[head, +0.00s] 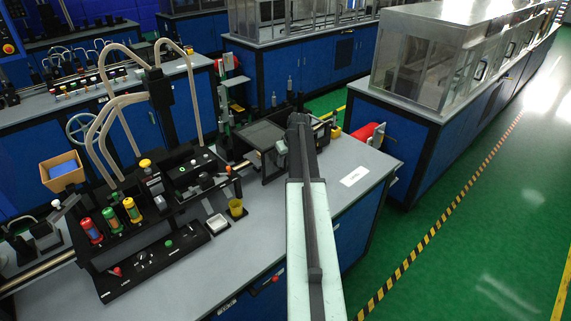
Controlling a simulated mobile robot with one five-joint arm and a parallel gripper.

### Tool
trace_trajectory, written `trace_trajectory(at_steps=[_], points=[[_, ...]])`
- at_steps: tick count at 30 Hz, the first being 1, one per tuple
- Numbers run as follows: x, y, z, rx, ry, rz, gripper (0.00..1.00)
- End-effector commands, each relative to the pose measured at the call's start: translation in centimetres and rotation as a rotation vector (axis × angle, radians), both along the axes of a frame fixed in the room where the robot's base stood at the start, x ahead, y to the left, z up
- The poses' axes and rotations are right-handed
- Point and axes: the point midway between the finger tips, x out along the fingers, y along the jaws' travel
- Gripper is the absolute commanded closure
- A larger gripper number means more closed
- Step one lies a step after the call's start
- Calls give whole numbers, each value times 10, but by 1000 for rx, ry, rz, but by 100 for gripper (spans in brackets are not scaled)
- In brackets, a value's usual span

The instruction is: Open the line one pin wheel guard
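A dark, tinted box-like cover (260,136), which looks like the pin wheel guard, stands on the far part of the grey bench. Its lid appears down, but I cannot read a line number on it. My arm reaches forward over the bench, and its far end, with my gripper (298,122), is just right of the cover. The fingers are too small and too hidden by the arm link to tell open from shut. I cannot tell whether the gripper touches the cover. The arm hides part of the mechanism behind it.
The bench (255,215) holds a black panel with red, green and yellow cylinders (111,218), a yellow cup (236,207) and a small white tray (217,224). A white label (354,176) lies right of my arm. Hoses arch at left. Green floor (480,210) is clear at right.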

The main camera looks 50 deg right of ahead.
Motion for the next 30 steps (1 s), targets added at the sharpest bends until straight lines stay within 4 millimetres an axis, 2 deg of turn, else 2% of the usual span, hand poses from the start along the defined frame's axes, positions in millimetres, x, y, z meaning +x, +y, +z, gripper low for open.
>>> trace_trajectory(at_steps=[1,4,5,30], points=[[0,0,1,0,0,0,67],[0,0,1,0,0,0,95],[0,0,1,0,0,0,100],[-1,0,0,1,1,-1,100]])
